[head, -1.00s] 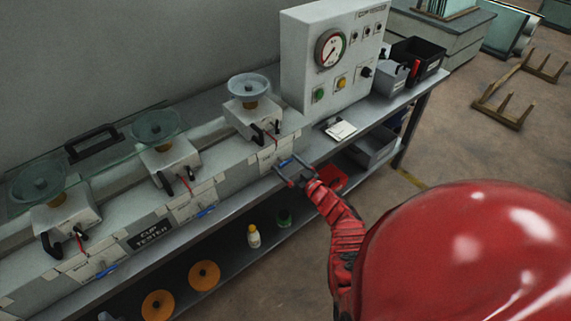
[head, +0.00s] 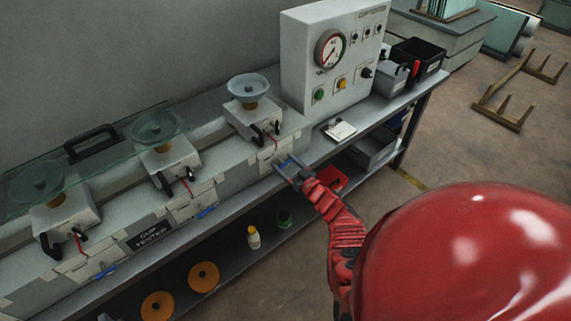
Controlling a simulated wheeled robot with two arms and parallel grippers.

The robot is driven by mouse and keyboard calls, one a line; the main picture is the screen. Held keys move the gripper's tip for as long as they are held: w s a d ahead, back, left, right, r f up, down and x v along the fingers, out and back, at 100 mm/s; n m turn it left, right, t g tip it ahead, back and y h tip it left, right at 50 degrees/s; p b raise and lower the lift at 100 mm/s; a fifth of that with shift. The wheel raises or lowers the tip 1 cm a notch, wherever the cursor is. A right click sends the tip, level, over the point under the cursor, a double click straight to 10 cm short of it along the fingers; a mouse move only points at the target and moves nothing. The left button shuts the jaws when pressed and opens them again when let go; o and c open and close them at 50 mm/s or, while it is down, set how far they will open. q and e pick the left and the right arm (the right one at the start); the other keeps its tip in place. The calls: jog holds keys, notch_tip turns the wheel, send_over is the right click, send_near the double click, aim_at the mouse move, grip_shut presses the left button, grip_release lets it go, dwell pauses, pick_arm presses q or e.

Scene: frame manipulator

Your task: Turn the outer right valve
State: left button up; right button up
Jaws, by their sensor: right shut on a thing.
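The outer right valve has a blue handle (head: 285,163) on the front of the long grey tester (head: 240,173), below the rightmost cup. My right gripper (head: 288,168) is shut on this blue handle, and its fingers cover much of it. Two more blue valve handles show on the same front, the middle one (head: 206,211) and the left one (head: 105,272). My left gripper is not in view.
A grey gauge box (head: 335,55) stands on the bench behind the valve. A white notepad (head: 339,130) lies beside it. A red bin (head: 333,179) is on the lower shelf, close to my right gripper. Orange discs (head: 204,276) and bottles stand below.

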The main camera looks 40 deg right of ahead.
jog(key=n+b, duration=0.3)
jog(key=n, duration=0.1)
jog(key=shift+a+f, duration=0.15)
jog(key=n+b, duration=1.1)
jog(key=b, duration=0.2)
jog(key=shift+n, duration=0.4)
jog(key=shift+a+n+b, duration=0.1)
jog(key=shift+n+b, duration=1.05)
jog(key=shift+n, duration=0.05)
jog(key=shift+r, duration=0.2)
jog(key=o, duration=1.2)
